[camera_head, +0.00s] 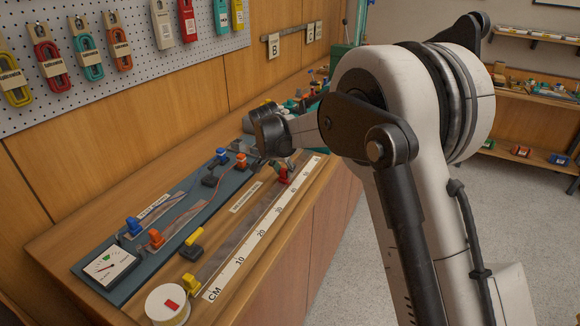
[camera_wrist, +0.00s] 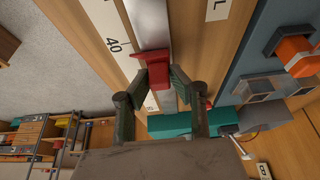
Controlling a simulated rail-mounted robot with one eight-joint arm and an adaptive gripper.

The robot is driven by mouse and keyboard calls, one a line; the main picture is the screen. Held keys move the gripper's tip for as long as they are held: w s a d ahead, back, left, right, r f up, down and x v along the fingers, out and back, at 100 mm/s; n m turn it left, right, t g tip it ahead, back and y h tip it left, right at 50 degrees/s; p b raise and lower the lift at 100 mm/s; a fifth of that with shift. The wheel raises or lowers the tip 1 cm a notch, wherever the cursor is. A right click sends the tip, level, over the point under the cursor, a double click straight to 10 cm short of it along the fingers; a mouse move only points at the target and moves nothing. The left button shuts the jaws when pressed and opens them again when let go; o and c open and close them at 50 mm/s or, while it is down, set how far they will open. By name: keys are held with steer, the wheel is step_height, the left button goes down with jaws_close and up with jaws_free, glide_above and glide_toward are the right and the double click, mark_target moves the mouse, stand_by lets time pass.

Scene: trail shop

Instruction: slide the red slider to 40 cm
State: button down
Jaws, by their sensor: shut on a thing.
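The red slider (camera_head: 283,176) sits on the metal rail of the CM ruler (camera_head: 251,245), toward its far end. In the wrist view, the red slider (camera_wrist: 151,64) is level with a spot just beyond the printed 40, toward the far end; its exact reading cannot be told. My gripper (camera_head: 279,165) reaches down over the slider from the far side. In the wrist view, the two fingers of my gripper (camera_wrist: 162,77) are closed on the slider's upright part, one finger on each side. The fingers partly hide the slider.
A blue-grey test board (camera_head: 112,257) with a meter (camera_head: 107,267), blue and orange clips lies left of the ruler. Teal items (camera_wrist: 182,126) lie beyond the ruler's far end.

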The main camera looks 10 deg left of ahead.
steer(key=shift+s+a, duration=0.2)
steer(key=shift+s, duration=0.4)
steer(key=c, duration=1.6)
jaws_free()
steer(key=shift+o, duration=0.2)
steer(key=shift+r, duration=0.15)
steer(key=v, duration=1.1)
steer(key=shift+s+r, duration=0.2)
steer(key=shift+r, duration=0.15)
steer(key=shift+a, duration=0.1)
